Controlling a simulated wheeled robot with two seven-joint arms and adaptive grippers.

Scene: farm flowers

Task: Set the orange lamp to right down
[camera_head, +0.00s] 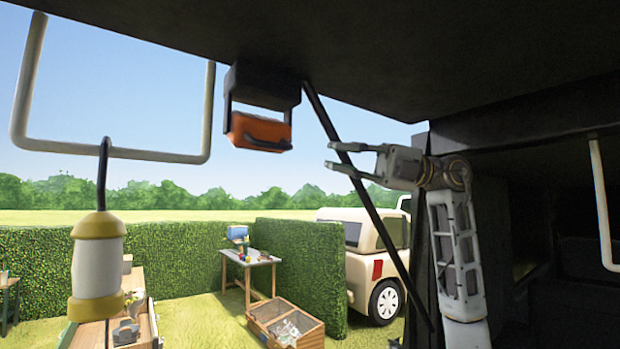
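The orange lamp (262,132) hangs in a black bracket (263,86) under the dark ceiling, near the upper middle of the head view. It has a dark handle along its lower front. My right gripper (333,156) is to the right of the lamp and slightly lower, pointing left. Its two fingers are apart with nothing between them, and it does not appear to touch the lamp. My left gripper is not in view.
A dark diagonal strut (366,195) runs down from the ceiling by my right gripper. A yellow and white lantern (97,266) hangs from a white bar (110,152) at left. A table (262,262), wooden box (300,335), hedge (303,262) and cream car (352,243) stand beyond.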

